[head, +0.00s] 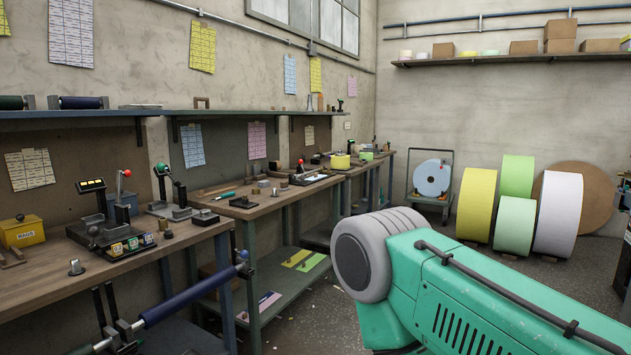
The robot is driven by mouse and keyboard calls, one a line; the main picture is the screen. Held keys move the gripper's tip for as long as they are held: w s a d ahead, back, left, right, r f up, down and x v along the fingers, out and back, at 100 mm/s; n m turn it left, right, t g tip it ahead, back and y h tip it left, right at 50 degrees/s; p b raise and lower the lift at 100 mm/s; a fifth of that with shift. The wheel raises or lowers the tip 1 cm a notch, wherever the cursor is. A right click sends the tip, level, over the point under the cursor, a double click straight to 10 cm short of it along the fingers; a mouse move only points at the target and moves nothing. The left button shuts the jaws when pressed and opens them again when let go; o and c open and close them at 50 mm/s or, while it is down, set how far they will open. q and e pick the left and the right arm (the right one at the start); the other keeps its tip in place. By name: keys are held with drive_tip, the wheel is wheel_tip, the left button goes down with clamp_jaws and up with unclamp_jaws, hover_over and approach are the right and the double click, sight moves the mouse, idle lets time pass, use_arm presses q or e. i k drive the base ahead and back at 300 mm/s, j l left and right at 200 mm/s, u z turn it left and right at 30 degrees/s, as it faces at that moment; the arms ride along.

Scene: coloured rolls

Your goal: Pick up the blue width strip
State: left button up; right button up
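I cannot make out for certain which thing is the blue width strip. On the near bench, a black device carries a row of small cards, and the one at its right end looks bluish (148,239). On the lower shelf under the second bench lie a yellow strip (296,258), a green strip (311,262) and a lilac strip (262,306). Neither of my grippers can be made out in the head view.
The near wooden bench (40,290) runs along the left wall, with a dark blue roller (190,297) at its front. A yellow box (22,232) stands on it. Large yellow, green and white rolls (558,213) stand at the back right. A large teal body hides the lower right floor.

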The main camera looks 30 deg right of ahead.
sight(316, 175)
drive_tip(key=i+l+z, duration=0.9)
drive_tip(key=i+z, duration=0.55)
drive_tip(key=i, duration=1.7)
